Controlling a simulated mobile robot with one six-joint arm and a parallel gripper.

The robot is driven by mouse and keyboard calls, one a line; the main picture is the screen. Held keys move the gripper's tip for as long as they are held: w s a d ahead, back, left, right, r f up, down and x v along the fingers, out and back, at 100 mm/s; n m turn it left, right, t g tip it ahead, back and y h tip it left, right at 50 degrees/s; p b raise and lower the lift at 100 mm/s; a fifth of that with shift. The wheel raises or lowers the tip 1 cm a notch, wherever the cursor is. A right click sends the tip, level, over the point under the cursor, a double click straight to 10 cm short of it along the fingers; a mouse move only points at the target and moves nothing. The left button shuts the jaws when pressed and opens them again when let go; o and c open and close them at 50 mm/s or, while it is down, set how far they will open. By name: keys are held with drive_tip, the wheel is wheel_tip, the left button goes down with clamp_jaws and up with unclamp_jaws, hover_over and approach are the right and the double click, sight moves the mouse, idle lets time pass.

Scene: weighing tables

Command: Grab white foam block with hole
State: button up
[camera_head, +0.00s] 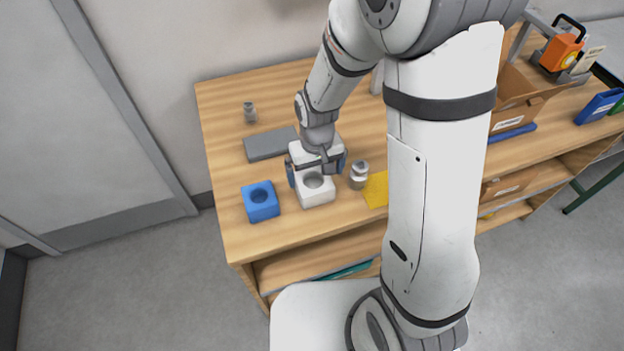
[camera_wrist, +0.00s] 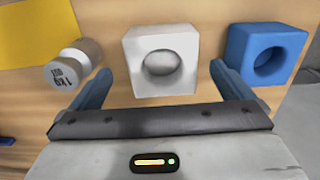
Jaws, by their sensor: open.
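The white foam block (camera_head: 316,197) with a round hole in its top stands near the front edge of the wooden table. In the wrist view the white block (camera_wrist: 136,85) sits between the two blue fingers. My gripper (camera_head: 317,172) is over the block's back part with its fingers spread. In the wrist view my gripper (camera_wrist: 161,76) has a finger at either side of the block, with gaps, so it does not hold it. The hole is empty. My gripper hides part of the block in the head view.
A blue block (camera_head: 261,204) with a hole stands to the left. A metal weight (camera_head: 359,176), marked 1 kg in the wrist view, stands close on the right, beside a yellow sheet (camera_head: 376,190). A grey slab (camera_head: 268,144) and another weight (camera_head: 250,112) lie behind left.

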sight(313, 186)
drive_tip(key=f, duration=0.2)
drive_tip(key=f+p, duration=0.1)
drive_tip(key=f, duration=0.1)
drive_tip(key=w+f, duration=0.1)
drive_tip(key=shift+a+f+p, duration=0.25)
drive_tip(key=shift+f+p, duration=0.05)
drive_tip(key=shift+f, duration=0.75)
drive_tip(key=c, duration=0.9)
